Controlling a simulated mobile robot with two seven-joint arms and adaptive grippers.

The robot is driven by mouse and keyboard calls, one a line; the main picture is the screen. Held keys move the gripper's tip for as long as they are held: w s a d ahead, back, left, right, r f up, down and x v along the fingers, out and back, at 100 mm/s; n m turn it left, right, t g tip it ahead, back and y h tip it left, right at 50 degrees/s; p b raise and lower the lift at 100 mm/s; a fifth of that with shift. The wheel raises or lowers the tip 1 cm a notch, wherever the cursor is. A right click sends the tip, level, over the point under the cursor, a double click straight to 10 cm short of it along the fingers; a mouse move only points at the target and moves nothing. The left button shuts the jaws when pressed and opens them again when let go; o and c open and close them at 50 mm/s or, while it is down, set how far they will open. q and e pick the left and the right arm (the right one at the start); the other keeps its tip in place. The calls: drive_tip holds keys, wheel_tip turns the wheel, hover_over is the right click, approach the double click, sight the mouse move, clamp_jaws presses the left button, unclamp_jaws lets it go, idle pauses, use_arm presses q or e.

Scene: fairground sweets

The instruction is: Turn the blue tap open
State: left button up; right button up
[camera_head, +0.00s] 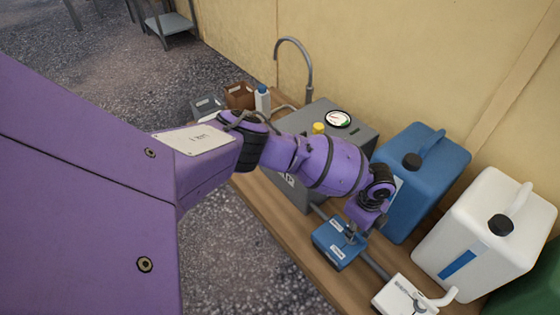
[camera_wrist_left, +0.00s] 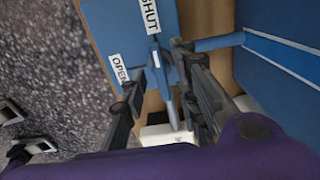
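The blue tap is a blue valve box (camera_head: 338,248) on the wooden bench, below the blue jug. In the left wrist view the box (camera_wrist_left: 112,30) carries a SHUT label at its top edge and an OPEN label at its left. Its blue lever (camera_wrist_left: 168,95) runs down the picture between my left fingers. My left gripper (camera_head: 352,228) is over the box; it also shows in the left wrist view (camera_wrist_left: 166,66). Its dark fingers stand on both sides of the lever, apart from each other. Contact is not clear. The head view hides most of the lever. My right gripper is not in view.
A blue jug (camera_head: 425,165) and a white jug (camera_head: 480,240) stand close on the right. A white tap box (camera_head: 400,296) is nearer the front. A grey unit with a gauge (camera_head: 338,119) and a curved spout (camera_head: 308,65) stands behind my arm, by the wall.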

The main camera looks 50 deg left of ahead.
use_arm(q)
drive_tip(key=shift+w+f, duration=0.2)
drive_tip(key=shift+c, duration=0.7)
clamp_jaws()
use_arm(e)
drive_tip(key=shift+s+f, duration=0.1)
